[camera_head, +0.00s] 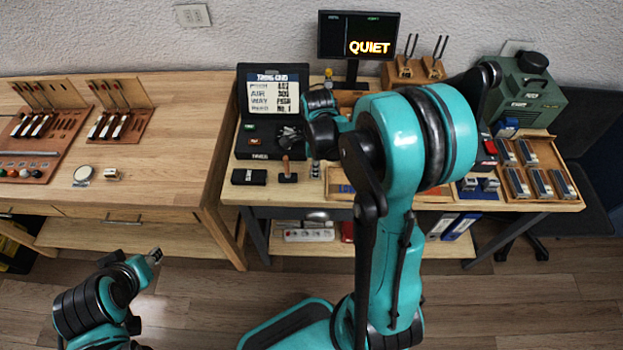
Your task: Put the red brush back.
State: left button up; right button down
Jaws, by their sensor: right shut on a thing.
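My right gripper (290,135) is dark and small, over the front right part of the open black case (243,110). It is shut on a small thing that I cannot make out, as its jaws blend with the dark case. Just below it, an upright brown handle on a black base (288,178) shows at the bench's front; I cannot tell whether the jaws touch it. No brush shows clearly as red. A green and a red label (254,141) lie in the case. My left gripper (155,256) is low in front of the left bench, away from everything; its jaws are too small to read.
A black box (249,177) lies left of the brown handle. A monitor (358,36) reading QUIET stands behind. My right arm hides the bench's middle. A green machine (528,88) and a tray of blocks (560,165) are at right. The left bench (180,130) has free room.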

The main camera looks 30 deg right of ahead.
jog(key=shift+w+a+f, duration=0.25)
jog(key=shift+w+f, duration=0.2)
notch_tip(320, 180, down, 3)
jog(key=shift+f+b, duration=0.2)
jog(key=shift+b, duration=0.6)
jog(key=shift+f, duration=0.2)
jog(key=shift+f, duration=0.15)
jog(key=c, duration=1.5)
grip_release()
jog(key=shift+o, duration=0.2)
